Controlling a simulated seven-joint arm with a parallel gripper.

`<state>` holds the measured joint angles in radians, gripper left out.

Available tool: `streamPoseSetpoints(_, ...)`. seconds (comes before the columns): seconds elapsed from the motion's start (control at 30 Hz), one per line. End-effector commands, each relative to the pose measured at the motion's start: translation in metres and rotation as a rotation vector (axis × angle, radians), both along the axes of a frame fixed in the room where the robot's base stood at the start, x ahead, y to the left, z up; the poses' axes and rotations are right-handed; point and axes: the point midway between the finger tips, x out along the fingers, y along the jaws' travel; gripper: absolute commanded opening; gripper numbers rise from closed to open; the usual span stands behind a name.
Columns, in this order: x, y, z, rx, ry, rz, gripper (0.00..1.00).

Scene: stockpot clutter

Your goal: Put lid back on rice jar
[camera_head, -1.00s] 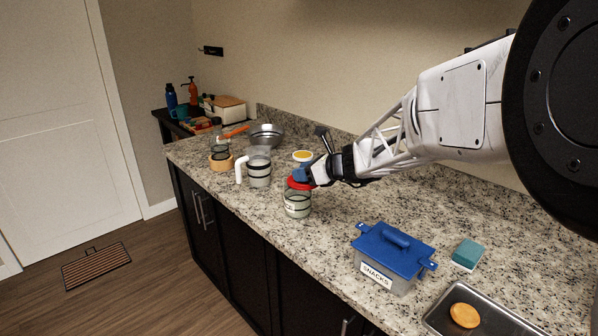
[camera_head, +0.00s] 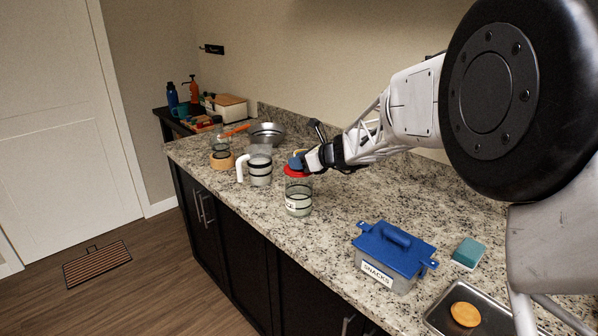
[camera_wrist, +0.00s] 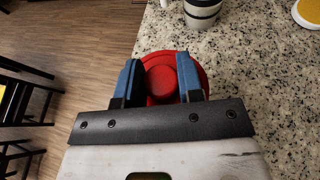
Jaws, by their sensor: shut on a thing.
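The rice jar (camera_head: 298,203) is a clear glass jar with a partly visible label and pale contents, upright near the counter's front edge. My gripper (camera_head: 297,161) is over the jar, its blue fingers shut on the knob of the red lid (camera_head: 296,172). In the wrist view, the round knob of the lid (camera_wrist: 202,78) sits between the two fingers of my gripper (camera_wrist: 160,78). The lid is at or just above the jar's rim; I cannot tell whether they touch. The jar is hidden under the lid in the wrist view.
A white-handled jug (camera_head: 260,171) stands left of the jar. A metal bowl (camera_head: 266,134) is behind it. A blue-lidded snacks box (camera_head: 386,275), a sponge (camera_head: 467,254) and a metal tray (camera_head: 500,330) are at right. Bare counter (camera_head: 340,225) lies between jar and box.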

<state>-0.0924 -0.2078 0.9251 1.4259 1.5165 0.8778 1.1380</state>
Motion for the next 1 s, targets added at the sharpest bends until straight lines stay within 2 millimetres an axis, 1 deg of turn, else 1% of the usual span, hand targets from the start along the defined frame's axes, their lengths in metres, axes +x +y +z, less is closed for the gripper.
streamPoseSetpoints(0.07,0.0,0.0,-0.003,0.0,0.001,0.0,0.11)
streamPoseSetpoints(0.3,0.0,0.0,-0.027,0.0,0.002,0.0,0.11)
streamPoseSetpoints(0.4,0.0,0.0,-0.033,-0.001,0.0,0.0,0.11)
streamPoseSetpoints(0.87,0.0,0.0,-0.037,0.0,0.0,0.0,0.11)
streamPoseSetpoints(0.9,0.0,0.0,-0.038,0.0,0.0,0.0,0.36)
streamPoseSetpoints(0.97,0.0,0.0,-0.037,0.0,0.0,0.0,0.45)
streamPoseSetpoints(1.0,0.0,0.0,-0.038,0.0,0.0,0.0,0.51)
